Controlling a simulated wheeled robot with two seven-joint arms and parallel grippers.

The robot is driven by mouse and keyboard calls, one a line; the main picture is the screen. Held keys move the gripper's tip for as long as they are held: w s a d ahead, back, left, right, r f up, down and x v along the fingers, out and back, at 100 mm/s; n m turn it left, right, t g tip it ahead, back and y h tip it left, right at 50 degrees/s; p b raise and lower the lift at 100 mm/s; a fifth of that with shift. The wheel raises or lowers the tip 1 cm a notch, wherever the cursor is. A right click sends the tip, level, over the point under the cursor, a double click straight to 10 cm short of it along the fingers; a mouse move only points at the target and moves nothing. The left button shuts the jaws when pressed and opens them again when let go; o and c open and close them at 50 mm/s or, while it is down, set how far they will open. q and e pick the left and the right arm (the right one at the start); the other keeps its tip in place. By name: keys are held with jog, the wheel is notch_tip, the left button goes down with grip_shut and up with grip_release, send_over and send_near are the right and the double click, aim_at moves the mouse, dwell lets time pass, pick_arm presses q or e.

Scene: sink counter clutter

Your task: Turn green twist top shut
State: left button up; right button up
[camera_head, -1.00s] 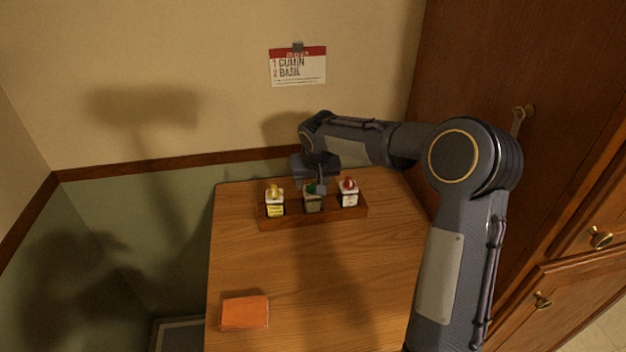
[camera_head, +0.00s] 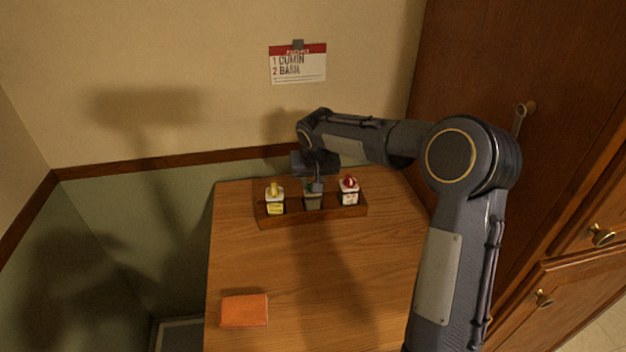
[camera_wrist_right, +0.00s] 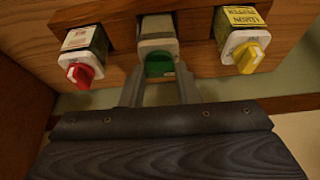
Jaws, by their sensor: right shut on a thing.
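The green twist top (camera_wrist_right: 159,64) sits on the middle bottle (camera_head: 313,203) of three in a wooden rack. My right gripper (camera_head: 316,186) comes down over this bottle from behind. In the right wrist view its two fingers (camera_wrist_right: 160,75) lie on either side of the green top, shut on it. In the head view the fingers hide most of the top. No marking that tells how far the top is turned can be made out. My left gripper is in neither view.
A yellow-topped bottle (camera_head: 275,201) stands to the left in the rack (camera_head: 290,217) and a red-topped bottle (camera_head: 349,192) to the right, both close to the gripper. An orange block (camera_head: 244,310) lies near the front left. The wooden counter (camera_head: 275,265) between is clear. A card (camera_head: 298,65) hangs on the wall.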

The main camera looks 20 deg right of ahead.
jog(key=shift+m+b, duration=0.3)
